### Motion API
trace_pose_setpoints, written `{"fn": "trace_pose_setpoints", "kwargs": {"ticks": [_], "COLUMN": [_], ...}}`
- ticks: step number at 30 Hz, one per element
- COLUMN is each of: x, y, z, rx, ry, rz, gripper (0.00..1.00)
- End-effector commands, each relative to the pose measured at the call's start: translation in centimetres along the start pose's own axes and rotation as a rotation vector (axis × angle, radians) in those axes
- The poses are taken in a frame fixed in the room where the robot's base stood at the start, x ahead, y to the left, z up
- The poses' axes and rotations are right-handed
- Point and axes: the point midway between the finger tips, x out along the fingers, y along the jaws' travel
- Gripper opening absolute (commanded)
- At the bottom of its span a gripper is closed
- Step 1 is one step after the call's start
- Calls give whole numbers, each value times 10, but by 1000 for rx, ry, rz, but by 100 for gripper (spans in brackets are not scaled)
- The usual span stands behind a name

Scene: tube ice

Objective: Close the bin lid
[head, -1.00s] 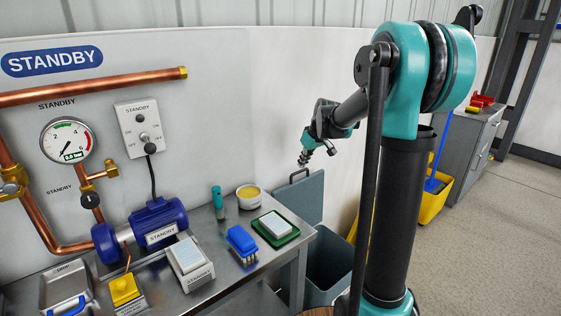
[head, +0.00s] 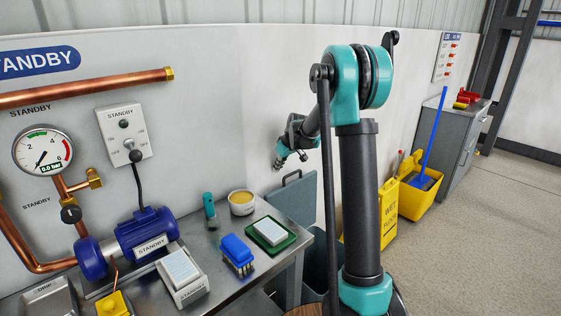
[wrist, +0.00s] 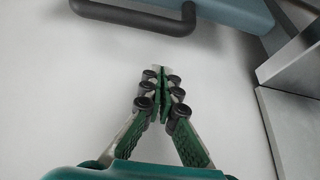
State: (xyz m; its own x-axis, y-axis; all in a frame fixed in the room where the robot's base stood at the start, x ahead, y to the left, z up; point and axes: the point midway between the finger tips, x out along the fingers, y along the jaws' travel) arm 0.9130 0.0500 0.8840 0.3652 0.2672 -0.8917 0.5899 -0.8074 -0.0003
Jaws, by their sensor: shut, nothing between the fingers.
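The bin lid (head: 296,213) is a grey-blue panel standing raised against the wall, with a dark bar handle (head: 291,175) at its top edge. The handle also shows at the top of the wrist view (wrist: 140,14), with part of the lid (wrist: 235,12) beside it. The grey-blue bin (head: 317,262) is below, open and partly hidden by my arm. My gripper (head: 280,163) is close above and left of the handle in the head view. In the wrist view my gripper (wrist: 159,75) is shut and empty, its fingertips apart from the handle.
A metal workbench (head: 225,278) is left of the bin, holding a blue brush (head: 238,252), a green tray (head: 292,239) and a tub (head: 242,203). A yellow wet-floor sign (head: 386,220) and mop bucket (head: 420,198) stand right of my arm. Floor farther right is clear.

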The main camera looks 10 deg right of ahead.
Motion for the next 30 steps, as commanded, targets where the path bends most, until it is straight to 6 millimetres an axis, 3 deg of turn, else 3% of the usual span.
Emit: {"fn": "trace_pose_setpoints", "kwargs": {"ticks": [7, 23, 30], "x": [-12, -15, -26], "y": [0, 0, 1], "z": [29, 36, 54], "rx": [3, 3, 5], "ry": [-1, 2, 55], "rz": [1, 1, 2], "gripper": [0, 0, 0]}}
